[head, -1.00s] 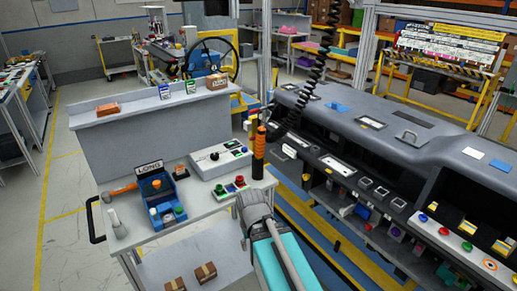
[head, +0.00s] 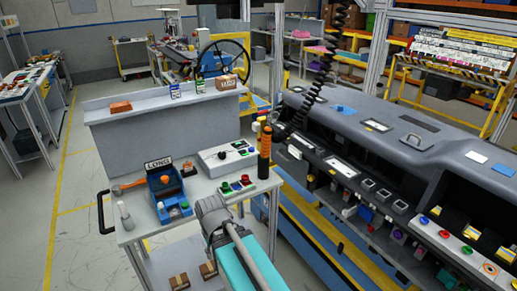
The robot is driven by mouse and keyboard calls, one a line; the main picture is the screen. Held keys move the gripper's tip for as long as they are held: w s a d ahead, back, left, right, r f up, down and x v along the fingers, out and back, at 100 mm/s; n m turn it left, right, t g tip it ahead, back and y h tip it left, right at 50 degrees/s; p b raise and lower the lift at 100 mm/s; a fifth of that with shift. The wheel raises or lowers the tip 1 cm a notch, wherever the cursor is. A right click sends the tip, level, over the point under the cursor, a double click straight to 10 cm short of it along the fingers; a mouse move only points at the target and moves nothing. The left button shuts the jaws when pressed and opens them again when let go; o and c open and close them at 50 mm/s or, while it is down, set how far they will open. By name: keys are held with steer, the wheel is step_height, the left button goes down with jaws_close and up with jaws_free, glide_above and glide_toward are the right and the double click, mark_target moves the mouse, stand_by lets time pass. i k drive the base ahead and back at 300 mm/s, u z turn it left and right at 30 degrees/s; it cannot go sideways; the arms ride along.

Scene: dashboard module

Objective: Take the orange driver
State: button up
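The orange driver (head: 265,146) shows in the head view as an upright tool with an orange upper part and a black lower part. It stands at the right back corner of the grey cart (head: 205,196), beside a yellow item. A black coiled cord (head: 325,72) comes down just to its right; I cannot tell whether they are joined. My arm rises from the bottom of the view, in front of the cart, left of and below the driver. Its fingertips do not show, and nothing is seen touching the driver.
A blue bin (head: 158,198) marked LONG, a white control box (head: 226,157) and an orange-handled tool (head: 127,185) lie on the cart. The dark dashboard module (head: 400,142) fills the right side. Grey floor (head: 75,235) is open at left.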

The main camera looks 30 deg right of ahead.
mark_target(266, 147)
steer(key=u, duration=0.05)
steer(key=k, duration=1.25)
steer(key=z, duration=0.65)
steer(key=i, duration=1.05)
steer(key=u, duration=0.05)
